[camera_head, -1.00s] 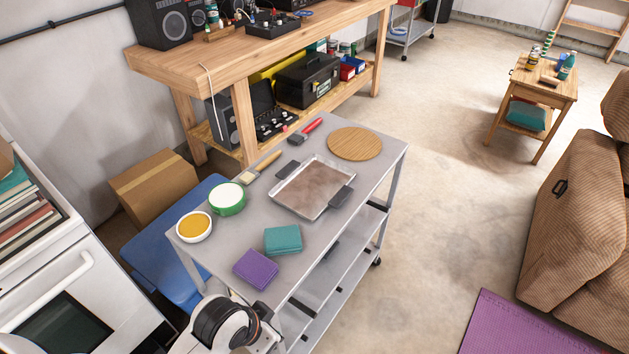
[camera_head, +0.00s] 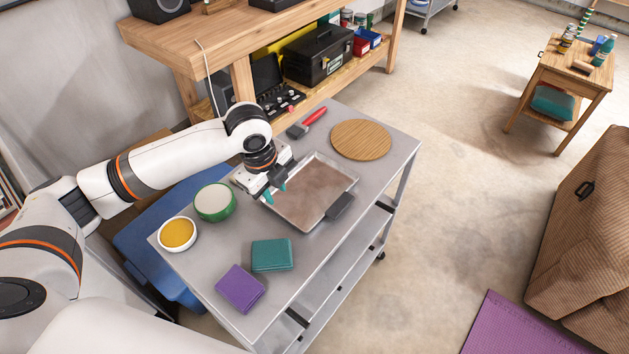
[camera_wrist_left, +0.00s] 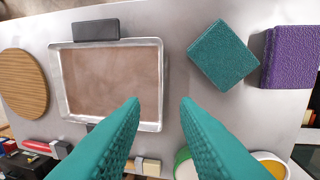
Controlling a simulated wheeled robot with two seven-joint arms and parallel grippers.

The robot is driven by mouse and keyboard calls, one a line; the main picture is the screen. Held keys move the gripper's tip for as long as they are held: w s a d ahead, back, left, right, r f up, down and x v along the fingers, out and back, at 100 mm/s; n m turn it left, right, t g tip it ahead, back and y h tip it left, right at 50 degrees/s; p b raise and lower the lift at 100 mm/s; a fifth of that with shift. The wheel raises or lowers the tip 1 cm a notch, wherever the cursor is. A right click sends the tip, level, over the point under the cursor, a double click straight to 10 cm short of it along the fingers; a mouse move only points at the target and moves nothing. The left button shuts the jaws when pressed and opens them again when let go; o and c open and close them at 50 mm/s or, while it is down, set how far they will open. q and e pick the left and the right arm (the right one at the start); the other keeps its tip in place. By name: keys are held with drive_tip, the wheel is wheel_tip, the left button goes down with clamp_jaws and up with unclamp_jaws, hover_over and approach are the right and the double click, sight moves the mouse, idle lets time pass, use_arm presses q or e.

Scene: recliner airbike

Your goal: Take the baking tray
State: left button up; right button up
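The baking tray (camera_head: 311,189) is a shallow metal pan with a brownish inside, lying flat on the grey metal cart. A dark grip (camera_head: 340,206) shows on its near right side; the opposite one is hidden by my gripper. My left gripper (camera_head: 276,192) is above the tray's left end. In the left wrist view, its two teal fingers (camera_wrist_left: 160,101) are apart with nothing between them, and the tray (camera_wrist_left: 110,80) lies past the left finger. One dark grip (camera_wrist_left: 95,30) is at the top there; the other is mostly behind that finger. My right gripper is not in view.
On the cart (camera_head: 210,262) stand a green-rimmed bowl (camera_head: 215,202), a bowl of yellow contents (camera_head: 177,234), teal cloth (camera_head: 272,255), purple cloth (camera_head: 240,289), a round wooden board (camera_head: 361,139) and a red-handled brush (camera_head: 307,123). A workbench (camera_head: 215,46) stands behind.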

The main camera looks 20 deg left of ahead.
use_arm(q)
hover_over(284, 217)
drive_tip(key=f, duration=0.3)
drive_tip(key=s+f, duration=0.1)
drive_tip(key=f, duration=0.1)
drive_tip(key=shift+a+f+p, duration=0.2)
drive_tip(key=shift+f+p, duration=0.1)
drive_tip(key=shift+f, duration=0.05)
drive_tip(key=shift+w+f, duration=0.1)
drive_tip(key=shift+f, duration=0.45)
wheel_tip(284, 217, down, 4)
drive_tip(key=shift+w+d+r+p, duration=0.15)
drive_tip(key=shift+r+p, duration=0.05)
drive_tip(key=shift+p, duration=0.3)
drive_tip(key=shift+w+f, duration=0.15)
drive_tip(key=shift+f, duration=0.4)
clamp_jaws()
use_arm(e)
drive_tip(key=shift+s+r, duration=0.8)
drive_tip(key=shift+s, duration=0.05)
